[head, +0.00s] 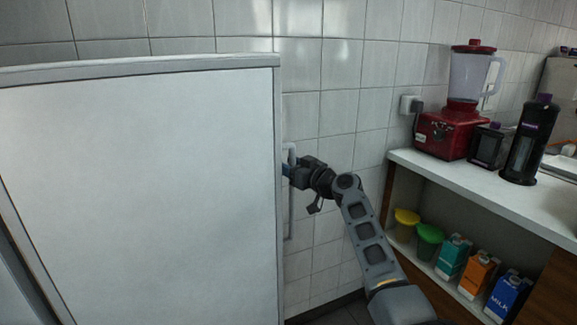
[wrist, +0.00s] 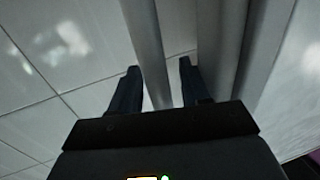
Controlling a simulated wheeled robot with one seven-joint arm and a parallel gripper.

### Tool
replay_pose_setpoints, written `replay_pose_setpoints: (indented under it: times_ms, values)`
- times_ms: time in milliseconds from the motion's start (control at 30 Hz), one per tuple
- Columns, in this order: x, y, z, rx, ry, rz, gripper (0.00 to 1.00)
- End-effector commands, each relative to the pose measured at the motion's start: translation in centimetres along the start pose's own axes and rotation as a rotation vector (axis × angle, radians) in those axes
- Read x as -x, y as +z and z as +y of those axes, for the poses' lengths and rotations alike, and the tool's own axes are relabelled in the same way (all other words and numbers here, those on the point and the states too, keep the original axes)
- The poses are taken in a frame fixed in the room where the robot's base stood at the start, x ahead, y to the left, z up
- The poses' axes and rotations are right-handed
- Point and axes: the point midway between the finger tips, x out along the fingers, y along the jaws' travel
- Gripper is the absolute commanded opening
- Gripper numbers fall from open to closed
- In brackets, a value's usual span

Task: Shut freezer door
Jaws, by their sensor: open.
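The freezer door (head: 140,180) is a large white panel that fills the left half of the head view. It seems to stand open, though the freezer's inside does not show. A long upright grey handle (head: 290,222) shows just past the door's right edge. My gripper (head: 287,171) is at the upper part of this handle, beside the door edge, and its fingertips are partly hidden in the head view. In the wrist view my gripper (wrist: 159,65) is open, with the grey handle bar (wrist: 148,45) running between its two dark fingers. I cannot tell whether a finger touches the bar.
A tiled wall (head: 345,110) stands behind the door. Cartons and yellow and green cups (head: 429,240) sit on the shelf below. A little floor shows at the bottom middle.

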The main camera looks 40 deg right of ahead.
Motion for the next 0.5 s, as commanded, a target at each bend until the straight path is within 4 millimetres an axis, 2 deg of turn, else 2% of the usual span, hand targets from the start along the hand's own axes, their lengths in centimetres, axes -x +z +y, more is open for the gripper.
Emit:
replay_pose_setpoints:
  times_ms: [200, 500]
  values:
    - [-0.01, -0.01, -0.02, 0.000, 0.000, 0.000, 0.44]
    - [0.00, -0.01, -0.02, 0.000, 0.000, 0.000, 0.16]
